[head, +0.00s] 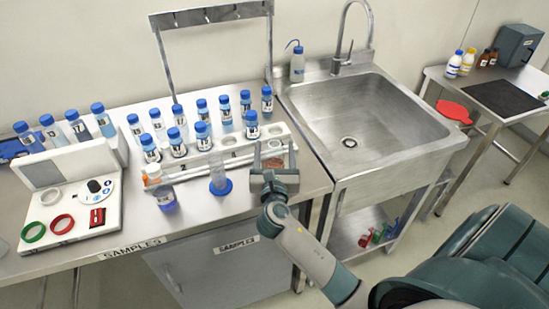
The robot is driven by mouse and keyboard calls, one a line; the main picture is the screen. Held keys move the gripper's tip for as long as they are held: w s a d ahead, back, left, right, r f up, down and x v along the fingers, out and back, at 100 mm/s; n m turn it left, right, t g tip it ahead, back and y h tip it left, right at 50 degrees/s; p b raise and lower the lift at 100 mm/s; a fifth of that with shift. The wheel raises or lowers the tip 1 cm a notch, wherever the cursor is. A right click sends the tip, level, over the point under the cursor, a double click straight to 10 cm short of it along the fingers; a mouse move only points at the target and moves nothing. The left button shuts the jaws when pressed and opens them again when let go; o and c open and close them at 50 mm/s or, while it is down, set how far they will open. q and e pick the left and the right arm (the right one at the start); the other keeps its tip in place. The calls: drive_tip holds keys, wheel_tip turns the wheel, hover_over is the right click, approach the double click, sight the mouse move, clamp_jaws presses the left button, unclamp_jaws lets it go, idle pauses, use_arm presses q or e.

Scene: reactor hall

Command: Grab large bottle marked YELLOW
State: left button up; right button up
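I cannot make out a bottle marked YELLOW; the labels are too small to read. A white bottle with a yellow cap (467,63) stands on the side table at the far right, beside a white bottle with a blue cap (454,66). Many blue-capped sample bottles with labels stand on the left bench, such as one at the rack's right end (251,127). My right gripper (274,156) is over the front right of the left bench, by the rack's right end. Its two fingers are apart, with nothing visible held between them. My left gripper is not in view.
A white rack (226,152) runs along the left bench. A steel sink (365,115) lies between bench and side table (533,112), which carries a grey box (518,45) and brown bottles (484,59).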

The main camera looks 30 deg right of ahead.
sight(275, 139)
idle(0.4)
drive_tip(key=c, duration=1.2)
drive_tip(key=shift+r, duration=0.3)
drive_tip(key=shift+r, duration=1.55)
drive_tip(key=shift+s+r, duration=0.1)
drive_tip(key=shift+r, duration=0.2)
drive_tip(key=s+d+r, duration=0.6)
drive_tip(key=s, duration=0.3)
drive_tip(key=shift+s+d+r+b, duration=0.2)
drive_tip(key=shift+r+b, duration=0.1)
drive_tip(key=shift+b, duration=0.1)
drive_tip(key=shift+r, duration=0.1)
